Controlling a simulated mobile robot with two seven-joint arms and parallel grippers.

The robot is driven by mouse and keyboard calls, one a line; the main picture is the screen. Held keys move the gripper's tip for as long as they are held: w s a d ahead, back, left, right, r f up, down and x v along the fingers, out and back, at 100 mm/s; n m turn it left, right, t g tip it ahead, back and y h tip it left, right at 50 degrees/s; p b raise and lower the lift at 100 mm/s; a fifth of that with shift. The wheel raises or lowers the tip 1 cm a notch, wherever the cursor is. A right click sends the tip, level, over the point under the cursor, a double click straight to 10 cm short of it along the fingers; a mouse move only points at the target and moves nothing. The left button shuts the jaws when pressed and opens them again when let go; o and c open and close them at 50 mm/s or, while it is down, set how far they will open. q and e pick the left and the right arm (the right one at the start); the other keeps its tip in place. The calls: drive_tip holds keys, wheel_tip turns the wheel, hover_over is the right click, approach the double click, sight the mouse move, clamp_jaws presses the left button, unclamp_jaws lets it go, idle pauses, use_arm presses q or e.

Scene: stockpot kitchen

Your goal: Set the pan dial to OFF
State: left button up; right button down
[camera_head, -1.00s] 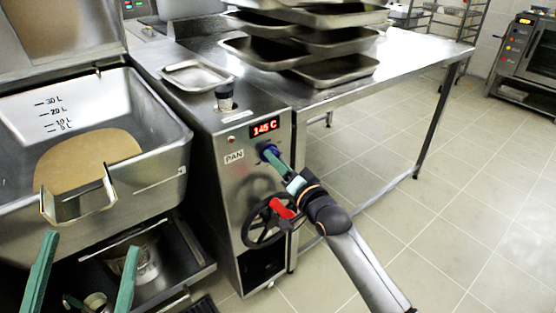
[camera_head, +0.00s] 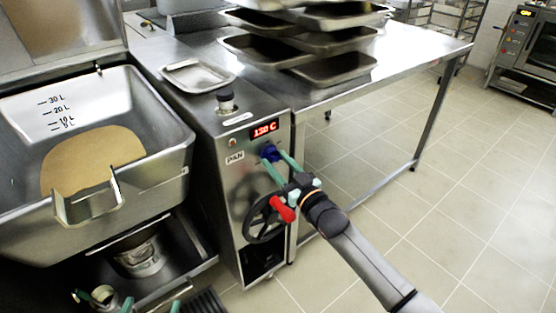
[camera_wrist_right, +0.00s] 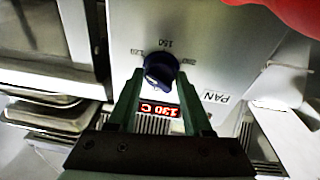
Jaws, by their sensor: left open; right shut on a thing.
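The pan dial (camera_head: 269,152) is a dark blue knob on the steel panel, under the red display (camera_head: 265,133) and right of the PAN label (camera_head: 235,157). In the right wrist view the dial (camera_wrist_right: 160,70) sits between the green fingertips, with printed numbers such as 150 around it. The display (camera_wrist_right: 159,110) reads 130 C. My right gripper (camera_head: 273,160) is shut on the dial; its fingers also show in the right wrist view (camera_wrist_right: 160,82).
A black handwheel (camera_head: 262,220) with a red handle (camera_head: 283,209) is just below the dial, close to my right gripper. The tilting pan (camera_head: 165,160) stands at left. Stacked trays (camera_head: 335,68) sit on the steel table (camera_head: 408,58).

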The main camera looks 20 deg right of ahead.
drive_tip(key=n+y, duration=0.1)
drive_tip(key=n, duration=0.4)
drive_tip(key=shift+r+p, duration=0.1)
drive_tip(key=shift+p, duration=0.2)
drive_tip(key=shift+d+n, duration=0.1)
drive_tip(key=shift+n, duration=1.1)
drive_tip(key=n+y, duration=0.1)
drive_tip(key=n, duration=0.5)
drive_tip(key=shift+g+y, duration=0.3)
drive_tip(key=shift+g, duration=0.1)
drive_tip(key=n, duration=0.5)
drive_tip(key=shift+w+d+g+p, duration=0.1)
drive_tip(key=shift+g+p, duration=0.2)
drive_tip(key=shift+g, duration=0.1)
drive_tip(key=n, duration=0.3)
drive_tip(key=shift+r+y, duration=0.1)
drive_tip(key=shift+y, duration=0.2)
drive_tip(key=shift+n, duration=1.2)
use_arm(q)
drive_tip(key=s+f+n+g+y, duration=0.1)
drive_tip(key=s+f+g, duration=0.3)
drive_tip(key=f, duration=0.6)
drive_tip(key=shift+s+d+g+p, duration=0.15)
drive_tip(key=shift+s+g+p, duration=0.15)
drive_tip(key=shift+s, duration=0.8)
use_arm(e)
drive_tip(key=shift+n+g, duration=0.4)
drive_tip(key=shift+n, duration=0.8)
